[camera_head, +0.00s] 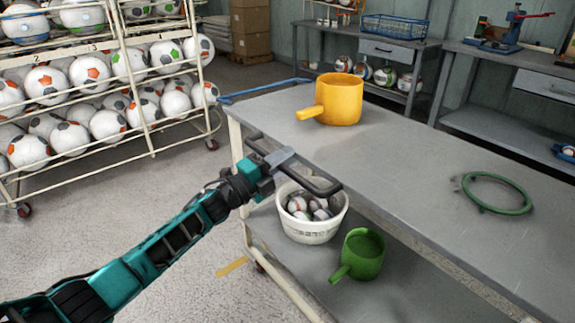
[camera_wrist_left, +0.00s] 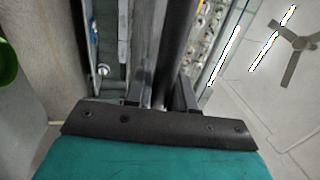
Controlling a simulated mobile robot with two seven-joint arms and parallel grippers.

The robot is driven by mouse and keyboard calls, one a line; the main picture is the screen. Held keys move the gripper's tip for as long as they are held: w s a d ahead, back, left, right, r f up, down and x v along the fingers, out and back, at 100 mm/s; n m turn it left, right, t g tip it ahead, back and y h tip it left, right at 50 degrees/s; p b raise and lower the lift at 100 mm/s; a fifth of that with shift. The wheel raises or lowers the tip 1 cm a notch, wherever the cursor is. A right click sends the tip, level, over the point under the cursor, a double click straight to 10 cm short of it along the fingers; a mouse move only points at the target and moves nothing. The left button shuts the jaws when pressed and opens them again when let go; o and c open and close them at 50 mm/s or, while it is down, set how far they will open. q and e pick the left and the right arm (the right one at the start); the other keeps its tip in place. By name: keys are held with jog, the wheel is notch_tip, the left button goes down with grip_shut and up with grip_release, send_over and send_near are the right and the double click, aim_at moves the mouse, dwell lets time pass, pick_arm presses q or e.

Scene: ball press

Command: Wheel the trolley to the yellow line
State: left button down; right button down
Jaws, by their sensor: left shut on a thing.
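The trolley has a grey top deck (camera_head: 400,165), cream legs and a grey lower shelf (camera_head: 390,290). A dark bar handle (camera_head: 318,186) sticks out at its near left side. My left gripper (camera_head: 281,157) is shut on this handle, and the dark bar (camera_wrist_left: 176,45) runs between its fingers in the left wrist view. A short yellow strip (camera_head: 232,266) shows on the floor left of the trolley, partly cut off by it; I cannot tell how far it runs. My right gripper is not in view.
On the deck are a yellow mug (camera_head: 340,100) and a green ring (camera_head: 496,193). The lower shelf holds a white bucket of balls (camera_head: 312,230) and a green mug (camera_head: 362,255). A ball rack (camera_head: 150,100) stands left, workbenches (camera_head: 510,65) behind. Floor between rack and trolley is clear.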

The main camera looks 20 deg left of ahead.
pick_arm(q)
jog(key=shift+w+a+r, duration=0.2)
jog(key=shift+a, duration=0.05)
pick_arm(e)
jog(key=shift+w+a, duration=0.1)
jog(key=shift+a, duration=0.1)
pick_arm(q)
jog(key=c, duration=1.1)
grip_release()
jog(key=shift+s, duration=0.1)
jog(key=shift+o, duration=0.2)
jog(key=shift+f, duration=0.15)
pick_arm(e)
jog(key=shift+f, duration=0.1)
pick_arm(q)
jog(key=shift+f, duration=0.1)
jog(key=shift+s+a+f, duration=0.15)
jog(key=shift+s+a, duration=0.05)
jog(key=shift+s, duration=0.15)
jog(key=p+v, duration=0.2)
jog(key=v, duration=1)
jog(key=shift+r, duration=0.3)
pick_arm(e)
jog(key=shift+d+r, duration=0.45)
